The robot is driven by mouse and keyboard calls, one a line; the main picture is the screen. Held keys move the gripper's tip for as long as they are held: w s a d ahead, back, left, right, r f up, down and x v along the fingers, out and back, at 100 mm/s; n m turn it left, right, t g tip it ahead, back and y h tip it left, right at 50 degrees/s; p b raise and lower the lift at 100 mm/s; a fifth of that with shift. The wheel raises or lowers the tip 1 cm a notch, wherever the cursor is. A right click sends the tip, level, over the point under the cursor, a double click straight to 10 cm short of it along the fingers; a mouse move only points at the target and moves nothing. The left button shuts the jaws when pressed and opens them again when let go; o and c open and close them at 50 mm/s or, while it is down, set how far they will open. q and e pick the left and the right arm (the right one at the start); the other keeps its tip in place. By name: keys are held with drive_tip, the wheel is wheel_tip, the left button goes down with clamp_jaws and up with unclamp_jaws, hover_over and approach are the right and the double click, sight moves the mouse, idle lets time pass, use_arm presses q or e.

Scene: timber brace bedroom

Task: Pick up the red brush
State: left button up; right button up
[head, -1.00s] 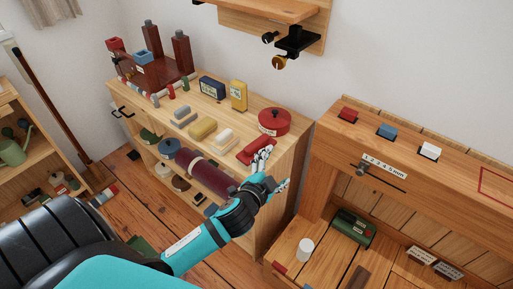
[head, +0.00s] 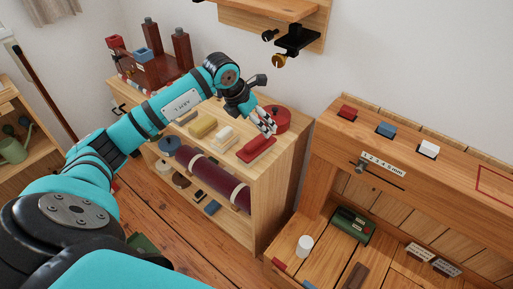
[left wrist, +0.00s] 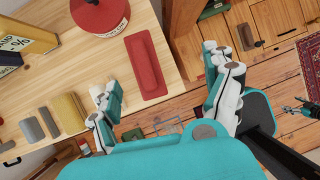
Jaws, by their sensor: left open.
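The red brush (head: 257,150) lies flat near the right front corner of the wooden shelf unit's top, beside the red pot (head: 284,119). In the left wrist view the red brush (left wrist: 146,65) lies along the table edge, ahead of the fingers. My left gripper (head: 266,121) is over the shelf top, just behind and above the brush, with its fingers pointing down. In the left wrist view its fingers (left wrist: 165,95) are spread wide with nothing between them. What looks like my right gripper (left wrist: 300,108) shows small at the right of the left wrist view; its jaws are unclear.
A maroon roll (head: 212,178) fills the shelf below. The workbench (head: 400,150) stands to the right. A wall shelf (head: 275,12) hangs above.

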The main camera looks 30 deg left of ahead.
sight(259, 139)
use_arm(q)
drive_tip(key=shift+y, duration=0.5)
drive_tip(key=b+x, duration=0.2)
drive_tip(key=x, duration=0.1)
drive_tip(key=a+b+x, duration=0.1)
drive_tip(key=b+x, duration=0.2)
drive_tip(key=x, duration=0.1)
drive_tip(key=a+b+x, duration=0.1)
drive_tip(key=b+x, duration=0.2)
drive_tip(key=x, duration=0.1)
drive_tip(key=shift+s+a+f, duration=0.15)
drive_tip(key=shift+a+f, duration=0.05)
drive_tip(key=shift+f, duration=0.25)
drive_tip(key=b+x, duration=0.2)
drive_tip(key=x, duration=0.1)
drive_tip(key=s+b+x, duration=0.1)
drive_tip(key=b+x, duration=0.1)
drive_tip(key=shift+a+f, duration=0.2)
drive_tip(key=shift+a, duration=0.15)
drive_tip(key=shift+w+f, duration=0.15)
drive_tip(key=shift+w, duration=0.05)
drive_tip(key=shift+f, duration=0.1)
drive_tip(key=shift+c, duration=0.3)
